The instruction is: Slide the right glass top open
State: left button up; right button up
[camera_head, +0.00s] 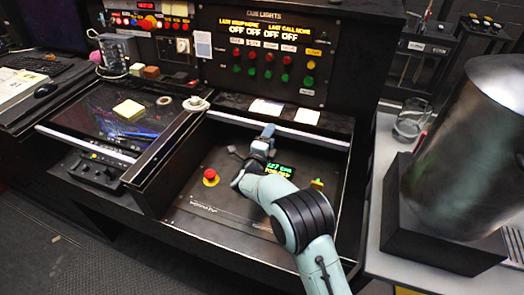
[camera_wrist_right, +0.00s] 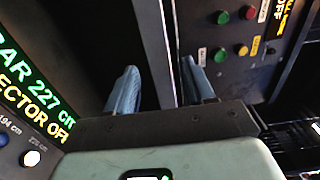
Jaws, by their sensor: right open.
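The right glass top's pale front bar (camera_head: 310,139) lies along the back of the right bay, just below the upright panel. The bay in front of the bar looks uncovered. My right gripper (camera_head: 267,133) is at the bar, with its arm reaching in from the lower right. In the right wrist view the bar (camera_wrist_right: 155,45) runs between the two blue fingers of my right gripper (camera_wrist_right: 160,88). The fingers are apart, one on each side of the bar; whether they touch it I cannot tell. My left gripper is not in view.
A red button (camera_head: 210,177) and a green-lit display (camera_head: 279,170) are in the right bay. A large metal cylinder (camera_head: 465,150) stands on the right.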

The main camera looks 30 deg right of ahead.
jog(key=v, duration=0.9)
jog(key=shift+s, duration=0.15)
jog(key=shift+a, duration=0.1)
